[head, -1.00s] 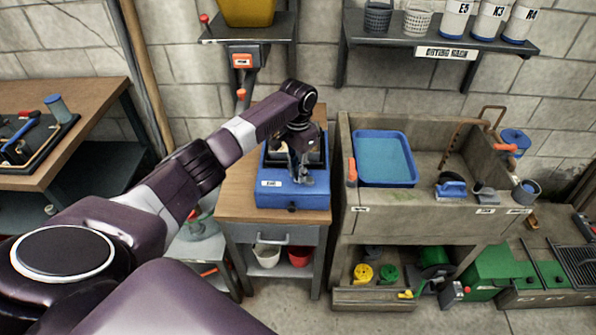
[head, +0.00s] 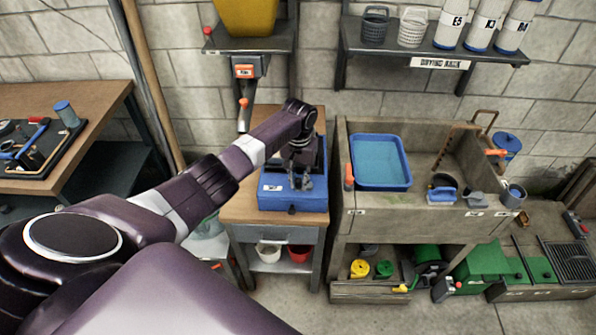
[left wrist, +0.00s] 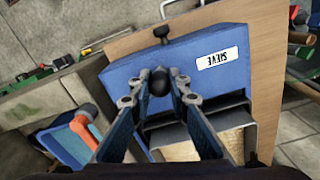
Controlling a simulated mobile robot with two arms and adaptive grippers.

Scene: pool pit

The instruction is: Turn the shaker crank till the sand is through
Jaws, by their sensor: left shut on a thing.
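The blue shaker box labelled SIEVE (head: 275,201) stands on a wooden-topped cabinet. It also fills the middle of the left wrist view (left wrist: 200,85). My left gripper (head: 300,181) is over the box. In the left wrist view its fingertips (left wrist: 159,80) are closed around a dark round knob (left wrist: 160,85), which looks like the crank's handle. Behind the fingers, a dark metal frame holds tan sand (left wrist: 230,143). The fingers hide part of it, and I cannot tell how much sand is there. My right gripper is out of view.
A yellow hopper (head: 245,15) hangs above, with a spout ending over the cabinet. A sink unit (head: 375,222) with a blue tray (head: 353,160) stands close on the right. A wooden workbench (head: 90,108) is at the left.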

